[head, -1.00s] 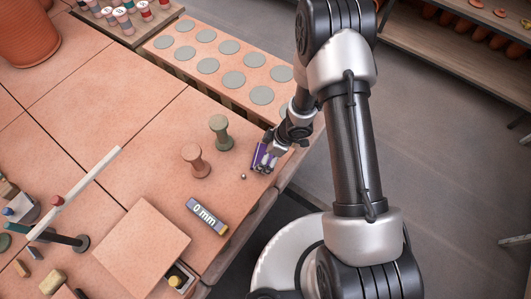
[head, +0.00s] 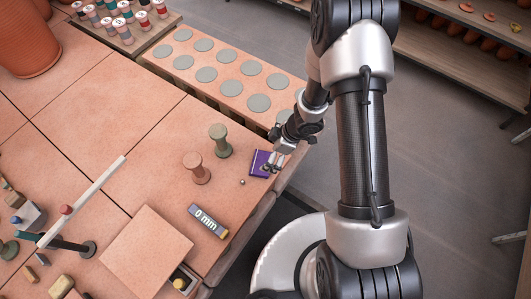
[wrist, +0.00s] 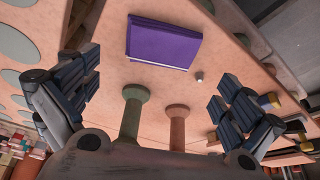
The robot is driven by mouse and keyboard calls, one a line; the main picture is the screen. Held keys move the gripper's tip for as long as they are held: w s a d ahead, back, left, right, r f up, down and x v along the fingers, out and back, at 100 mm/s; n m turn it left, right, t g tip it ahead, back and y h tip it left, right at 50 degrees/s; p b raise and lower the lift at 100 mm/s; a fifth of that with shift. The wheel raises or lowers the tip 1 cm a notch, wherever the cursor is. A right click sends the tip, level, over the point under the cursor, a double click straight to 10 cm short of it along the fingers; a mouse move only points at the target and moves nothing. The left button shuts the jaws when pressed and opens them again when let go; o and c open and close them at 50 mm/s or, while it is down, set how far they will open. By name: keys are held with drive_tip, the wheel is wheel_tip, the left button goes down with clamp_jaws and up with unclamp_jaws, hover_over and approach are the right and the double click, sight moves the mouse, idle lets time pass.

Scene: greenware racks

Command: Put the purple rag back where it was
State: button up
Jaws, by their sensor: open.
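The purple rag (head: 260,162) lies as a flat folded rectangle on the tabletop near its right edge. It also shows whole in the wrist view (wrist: 160,42), with no finger on it. My gripper (head: 277,161) is at the rag's right side in the head view and hides part of it. In the wrist view my gripper (wrist: 155,84) has its two fingers spread wide apart with nothing between them.
A green spool-shaped stand (head: 219,140) and a brown one (head: 196,168) stand left of the rag. A small grey ball (head: 242,182) and a "0 mm" block (head: 208,219) lie nearby. A board with grey discs (head: 222,76) lies behind.

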drive_tip(key=w+d+r+m+t+h+p, duration=0.1)
drive_tip(key=w+d+r+t, duration=0.2)
drive_tip(key=r, duration=0.5)
drive_tip(key=w+d+r+m+h+p, duration=0.1)
drive_tip(key=w+d+r+m+h, duration=0.1)
drive_tip(key=w+d+r, duration=0.35)
drive_tip(key=s+d+r+m+t+h, duration=0.1)
drive_tip(key=s+d+r+m+h, duration=0.15)
drive_tip(key=r, duration=0.55)
drive_tip(key=s+d+r+m+t+h, duration=0.1)
drive_tip(key=d+r+m, duration=0.15)
drive_tip(key=r, duration=0.65)
drive_tip(key=s+d+r+m, duration=0.2)
drive_tip(key=s+r+m, duration=0.2)
drive_tip(key=s+r, duration=0.55)
drive_tip(key=s+a+r+m+y, duration=0.1)
drive_tip(key=s+a, duration=0.2)
drive_tip(key=s, duration=0.4)
drive_tip(key=s+a+r+m+g+y, duration=0.1)
drive_tip(key=s+a+m, duration=0.1)
drive_tip(key=s, duration=0.5)
drive_tip(key=shift+s+a, duration=0.2)
drive_tip(key=shift+a, duration=0.45)
